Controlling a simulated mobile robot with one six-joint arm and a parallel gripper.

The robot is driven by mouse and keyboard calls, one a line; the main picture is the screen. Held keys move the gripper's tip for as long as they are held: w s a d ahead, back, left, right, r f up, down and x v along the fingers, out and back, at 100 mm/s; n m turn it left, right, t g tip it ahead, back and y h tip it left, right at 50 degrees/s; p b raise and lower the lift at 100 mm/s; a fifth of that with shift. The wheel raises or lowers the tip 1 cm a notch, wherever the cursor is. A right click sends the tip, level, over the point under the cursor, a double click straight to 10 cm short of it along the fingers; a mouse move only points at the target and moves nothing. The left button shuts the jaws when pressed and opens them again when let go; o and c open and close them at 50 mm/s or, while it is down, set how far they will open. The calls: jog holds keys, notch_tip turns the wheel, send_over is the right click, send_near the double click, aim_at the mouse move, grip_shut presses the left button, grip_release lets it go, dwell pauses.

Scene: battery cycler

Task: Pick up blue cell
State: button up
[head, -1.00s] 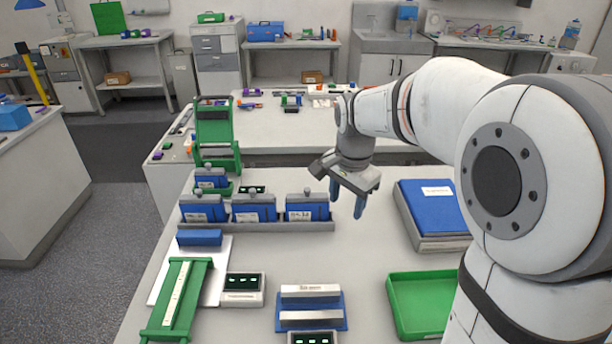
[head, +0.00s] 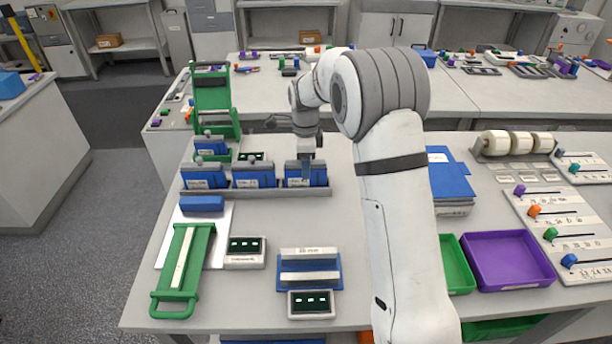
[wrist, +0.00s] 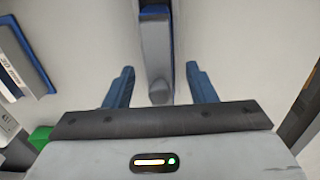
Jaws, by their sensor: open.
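Three blue cells with white labels stand in a row in a grey rack (head: 255,193) in the head view: the left cell (head: 204,180), the middle cell (head: 253,178) and the right cell (head: 293,173). Another blue cell (head: 210,145) sits behind them, by the green stand. My gripper (head: 306,170) is at the right cell and partly covers it. In the wrist view my gripper (wrist: 160,85) is open. A narrow grey-topped body with blue sides and a rounded grey end, apparently the right cell (wrist: 157,45), lies between the fingers with gaps on both sides.
A green stand (head: 212,100) rises behind the rack. In front lie a blue block (head: 202,203), a green-handled frame (head: 182,262), small displays (head: 245,250) and gauge blocks (head: 309,265). Blue folders (head: 450,182) and a purple tray (head: 508,260) are to the right of my arm.

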jog(key=shift+f, duration=1.45)
jog(key=shift+c, duration=0.3)
grip_shut()
jog(key=shift+r, duration=0.1)
